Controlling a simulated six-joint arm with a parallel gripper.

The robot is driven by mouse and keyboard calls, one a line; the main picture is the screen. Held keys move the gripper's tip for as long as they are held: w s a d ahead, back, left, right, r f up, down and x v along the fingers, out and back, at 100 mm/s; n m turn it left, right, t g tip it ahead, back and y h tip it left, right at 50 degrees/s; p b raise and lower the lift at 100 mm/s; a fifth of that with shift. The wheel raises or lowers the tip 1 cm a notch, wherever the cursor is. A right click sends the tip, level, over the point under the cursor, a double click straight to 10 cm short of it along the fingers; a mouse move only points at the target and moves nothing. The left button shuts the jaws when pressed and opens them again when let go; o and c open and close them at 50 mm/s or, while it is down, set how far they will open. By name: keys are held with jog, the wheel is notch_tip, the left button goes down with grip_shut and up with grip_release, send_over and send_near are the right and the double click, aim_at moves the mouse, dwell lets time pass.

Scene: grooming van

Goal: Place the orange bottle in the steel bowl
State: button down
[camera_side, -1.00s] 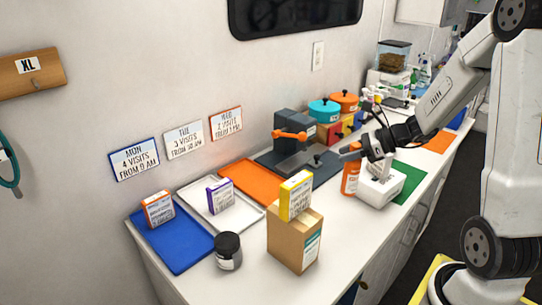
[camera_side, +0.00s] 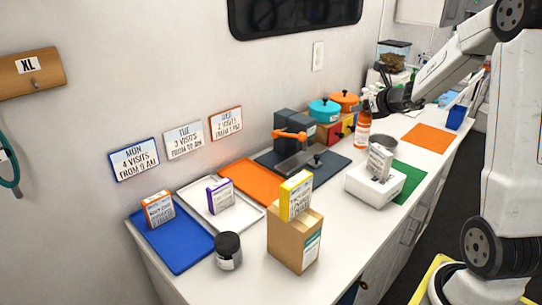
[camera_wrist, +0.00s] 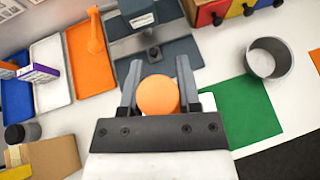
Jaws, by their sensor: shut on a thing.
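The orange bottle (camera_side: 362,128) hangs upright in my gripper (camera_side: 374,102), raised above the counter in the side view. In the wrist view its round orange top (camera_wrist: 157,95) sits between the two fingers of my gripper (camera_wrist: 157,92), which are shut on it. The steel bowl (camera_wrist: 269,61) stands on the white counter, to the upper right of the bottle in the wrist view and apart from it.
A dark press with an orange handle (camera_side: 290,134), coloured drawers (camera_side: 328,132) and two lidded pots (camera_side: 325,110) stand along the wall. An orange mat (camera_side: 428,138) lies farther back.

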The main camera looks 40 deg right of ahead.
jog(key=s+d+r+m+g+h, duration=0.25)
jog(key=s+d, duration=0.25)
jog(key=d, duration=0.3)
jog(key=s+d+r+m+g+h, duration=0.1)
jog(key=s+d+m+h, duration=0.25)
jog(key=d, duration=0.45)
jog(key=f+x, duration=0.1)
jog(key=x, duration=1.5)
jog(key=shift+s, duration=0.4)
jog(key=shift+a+f, duration=0.1)
jog(key=shift+f, duration=0.1)
